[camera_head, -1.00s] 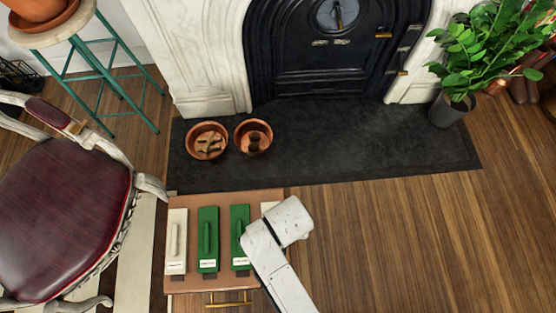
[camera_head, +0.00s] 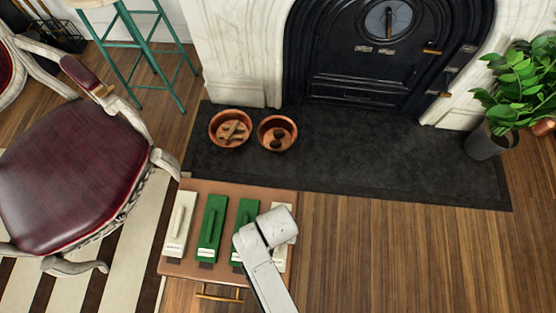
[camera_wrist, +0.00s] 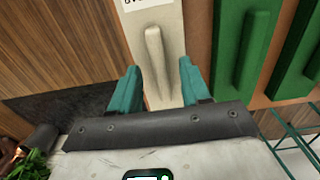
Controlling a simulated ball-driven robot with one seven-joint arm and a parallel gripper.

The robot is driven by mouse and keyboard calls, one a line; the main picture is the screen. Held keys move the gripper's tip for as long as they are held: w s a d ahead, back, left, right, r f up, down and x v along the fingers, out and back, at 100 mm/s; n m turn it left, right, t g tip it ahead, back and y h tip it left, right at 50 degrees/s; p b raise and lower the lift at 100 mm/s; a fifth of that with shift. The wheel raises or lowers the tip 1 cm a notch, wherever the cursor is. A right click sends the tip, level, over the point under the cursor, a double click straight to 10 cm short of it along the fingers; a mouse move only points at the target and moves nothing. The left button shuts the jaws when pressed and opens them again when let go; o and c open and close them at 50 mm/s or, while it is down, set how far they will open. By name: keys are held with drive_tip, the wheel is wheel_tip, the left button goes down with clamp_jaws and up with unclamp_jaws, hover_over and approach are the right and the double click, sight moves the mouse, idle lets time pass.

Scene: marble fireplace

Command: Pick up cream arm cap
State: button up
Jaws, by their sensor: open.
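Two cream caps with raised handles lie at the ends of a row on a brown board (camera_head: 240,187). The left one (camera_head: 180,225) is in full view in the head view. The right one (camera_head: 281,258) is mostly hidden under my white arm. In the wrist view a cream cap (camera_wrist: 177,25) with a long raised handle lies just ahead of my gripper (camera_wrist: 162,74). My teal fingers are open and empty, one on each side of the handle's near end in the picture. I cannot tell their height above it. The label is cut off.
Two green caps (camera_head: 212,228) (camera_head: 243,218) lie between the cream ones, close beside them. A brass handle (camera_head: 219,293) is on the board's front. Two terracotta pots (camera_head: 230,141) (camera_head: 277,146) stand on the dark hearth behind. A red chair (camera_head: 75,175) stands left. Wood floor is clear at right.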

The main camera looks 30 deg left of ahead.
drive_tip(key=shift+f, duration=0.75)
drive_tip(key=shift+c, duration=0.3)
clamp_jaws()
